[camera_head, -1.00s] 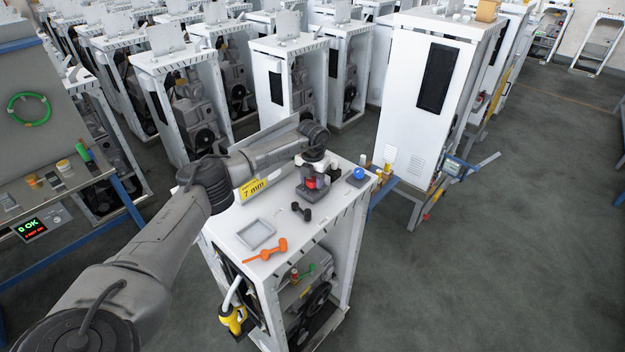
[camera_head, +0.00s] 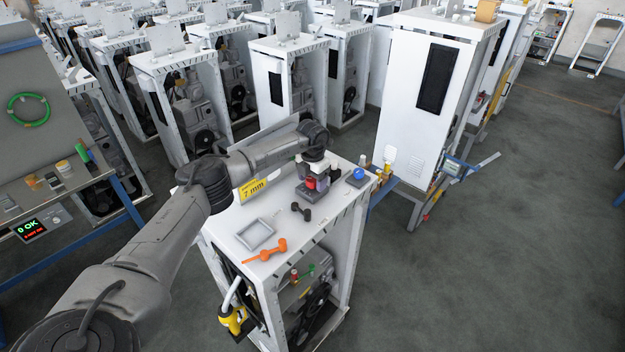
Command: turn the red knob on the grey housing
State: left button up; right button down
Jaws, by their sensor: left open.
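The red knob (camera_head: 310,183) shows on the front of the small grey housing (camera_head: 312,194), which stands on top of the white dispenser frame (camera_head: 288,225). My left arm comes in from the left and reaches over the housing. My left gripper (camera_head: 311,176) points down right above and around the red knob, with its jaws open. The fingers are small in this view, and I cannot tell whether they touch the knob. The gripper hides part of the housing. My right gripper is not in view.
On the same top lie an orange wrench-like tool (camera_head: 265,250), a grey tray (camera_head: 256,234), a black dumbbell-shaped part (camera_head: 301,211) and a blue ball on a dark base (camera_head: 358,175). A yellow "7 mm" sign (camera_head: 252,188) stands behind. A tall white cabinet (camera_head: 430,90) is to the right.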

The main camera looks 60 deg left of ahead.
aim_at(312, 178)
pick_arm(q)
notch_tip(312, 178, up, 14)
jog(key=b, duration=0.2)
dwell(0.5)
jog(key=shift+f, duration=0.1)
jog(key=shift+f, duration=0.1)
dwell(1.1)
